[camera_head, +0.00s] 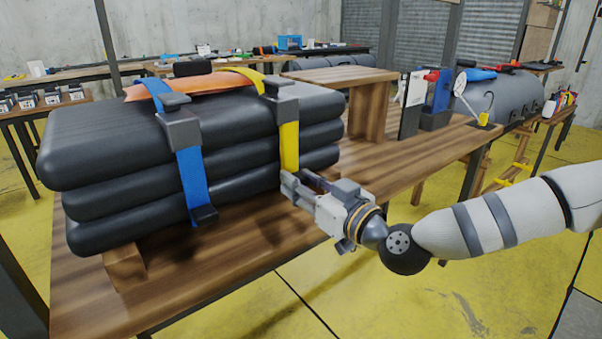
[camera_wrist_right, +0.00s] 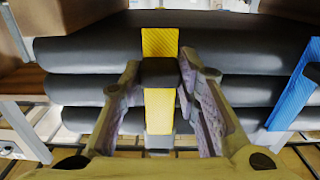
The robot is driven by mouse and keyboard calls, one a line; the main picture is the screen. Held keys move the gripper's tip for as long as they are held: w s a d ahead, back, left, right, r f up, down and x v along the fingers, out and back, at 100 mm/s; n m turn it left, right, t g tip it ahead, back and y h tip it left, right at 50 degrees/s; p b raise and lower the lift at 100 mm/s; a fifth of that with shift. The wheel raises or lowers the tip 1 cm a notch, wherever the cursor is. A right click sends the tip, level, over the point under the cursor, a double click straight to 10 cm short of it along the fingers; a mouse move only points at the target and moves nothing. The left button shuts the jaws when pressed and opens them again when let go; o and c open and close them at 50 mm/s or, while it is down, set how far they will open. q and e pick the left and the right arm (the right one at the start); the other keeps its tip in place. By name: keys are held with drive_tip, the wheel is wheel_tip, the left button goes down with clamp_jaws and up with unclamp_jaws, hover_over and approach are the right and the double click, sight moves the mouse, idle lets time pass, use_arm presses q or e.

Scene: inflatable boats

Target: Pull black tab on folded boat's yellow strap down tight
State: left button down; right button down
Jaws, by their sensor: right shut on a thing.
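The folded boat (camera_head: 120,140) is a stack of thick black tubes on a wooden table. A yellow strap (camera_head: 289,145) runs over its right part, through a dark grey buckle (camera_head: 281,90), and down the front. My right gripper (camera_head: 300,182) is at the strap's lower end, shut on the black tab (camera_wrist_right: 160,72). The tab is hidden behind the fingers in the head view. In the wrist view, which looks upside down, the yellow strap (camera_wrist_right: 158,110) shows between the fingers (camera_wrist_right: 158,80). My left gripper is not in view.
A blue strap (camera_head: 191,175) with its own black tab (camera_head: 204,215) hangs left of the yellow one. An orange item (camera_head: 190,86) lies on top of the boat. The wooden table (camera_head: 230,245) is bare in front. A wooden stand (camera_head: 370,105) and tools are to the right.

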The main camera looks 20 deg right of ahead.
drive_tip(key=shift+f, duration=0.2)
drive_tip(key=c, duration=1.2)
unclamp_jaws()
drive_tip(key=shift+r, duration=0.1)
drive_tip(key=v, duration=1.2)
